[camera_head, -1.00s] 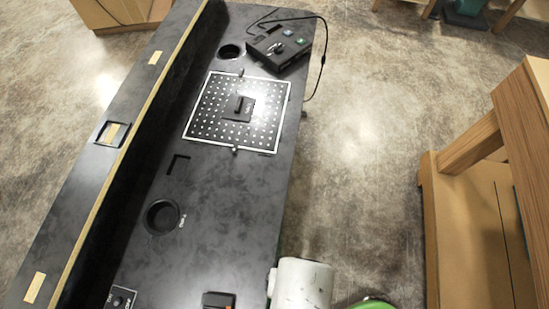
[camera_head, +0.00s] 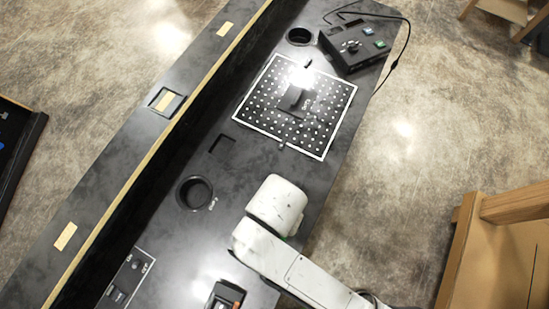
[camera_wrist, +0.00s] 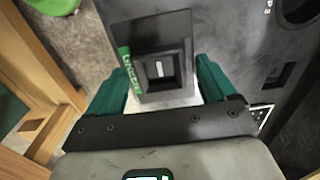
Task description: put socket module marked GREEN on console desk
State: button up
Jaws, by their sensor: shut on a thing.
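The socket module marked GREEN (camera_wrist: 165,28) is a dark block with a green label and a square socket, seen in the wrist view. My gripper (camera_wrist: 164,78) is shut on it, with one teal finger at each side. The module appears held over or beside the desk edge; its height above the desk cannot be told. The console desk (camera_head: 240,175) is a long black top running diagonally in the head view, and part of it shows in the wrist view (camera_wrist: 235,50). In the head view my white arm reaches over its right edge; the gripper and held module are not visible there.
A white-framed perforated panel (camera_head: 254,92) with a black block (camera_head: 292,98) lies on the desk. A control box (camera_head: 352,50) with a cable stands beyond it. Round wells (camera_head: 195,193) and a dark orange-marked device (camera_head: 226,295) are nearer. A wooden bench (camera_head: 490,250) stands right.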

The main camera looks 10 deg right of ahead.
jog(key=w+f, duration=0.2)
jog(key=f, duration=0.1)
jog(key=w+f, duration=0.1)
jog(key=shift+w+a+f, duration=0.25)
jog(key=shift+a+f, duration=0.1)
jog(key=shift+w+f+p, duration=0.15)
jog(key=shift+f+p, duration=0.35)
jog(key=shift+f, duration=1.2)
jog(key=shift+f, duration=0.15)
jog(key=o, duration=0.9)
notch_tip(320, 180, up, 12)
jog(key=shift+r, duration=0.2)
